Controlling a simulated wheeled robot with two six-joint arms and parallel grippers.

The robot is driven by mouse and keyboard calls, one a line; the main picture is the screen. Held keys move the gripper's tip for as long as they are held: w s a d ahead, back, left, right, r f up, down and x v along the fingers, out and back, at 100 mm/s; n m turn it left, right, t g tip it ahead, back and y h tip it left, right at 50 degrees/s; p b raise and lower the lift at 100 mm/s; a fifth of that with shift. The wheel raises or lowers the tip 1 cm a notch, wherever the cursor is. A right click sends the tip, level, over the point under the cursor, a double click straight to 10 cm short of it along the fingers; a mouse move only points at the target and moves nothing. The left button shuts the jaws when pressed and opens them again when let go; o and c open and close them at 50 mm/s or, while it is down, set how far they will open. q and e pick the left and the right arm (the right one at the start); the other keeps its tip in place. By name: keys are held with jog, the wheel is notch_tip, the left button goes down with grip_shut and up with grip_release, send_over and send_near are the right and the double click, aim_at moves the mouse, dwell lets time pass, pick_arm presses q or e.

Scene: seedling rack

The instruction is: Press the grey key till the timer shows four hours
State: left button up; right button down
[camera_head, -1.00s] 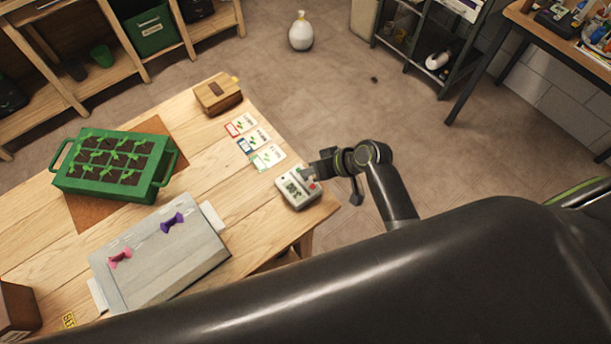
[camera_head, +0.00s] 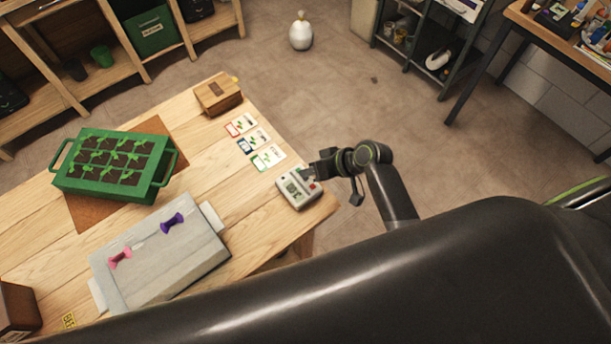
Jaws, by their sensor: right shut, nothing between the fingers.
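The timer (camera_head: 297,191) is a small pale box with a dark-digit display, lying near the right corner of the wooden table. Its digits are too small to read. The grey key cannot be made out clearly, as my right gripper covers part of the key area. My right gripper (camera_head: 311,170) is shut and empty, its tips at the timer's upper edge; I cannot tell whether they touch a key. My left gripper is not in view.
A green seedling tray (camera_head: 62,187) stands on a brown mat on the table (camera_head: 205,180). A grey board (camera_head: 165,262) carries a pink and a purple item. Several picture cards (camera_head: 255,141) and a wooden box (camera_head: 218,95) lie behind the timer.

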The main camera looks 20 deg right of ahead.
aim_at(310, 181)
dwell(0.4)
jog(key=shift+f, duration=0.45)
jog(key=shift+f+b, duration=0.35)
jog(key=shift+b, duration=0.05)
dwell(0.4)
jog(key=shift+r, duration=0.1)
jog(key=shift+r+p, duration=0.75)
jog(key=shift+p, duration=0.2)
notch_tip(310, 181, up, 5)
jog(key=p, duration=0.5)
jog(key=shift+s, duration=0.1)
dwell(0.5)
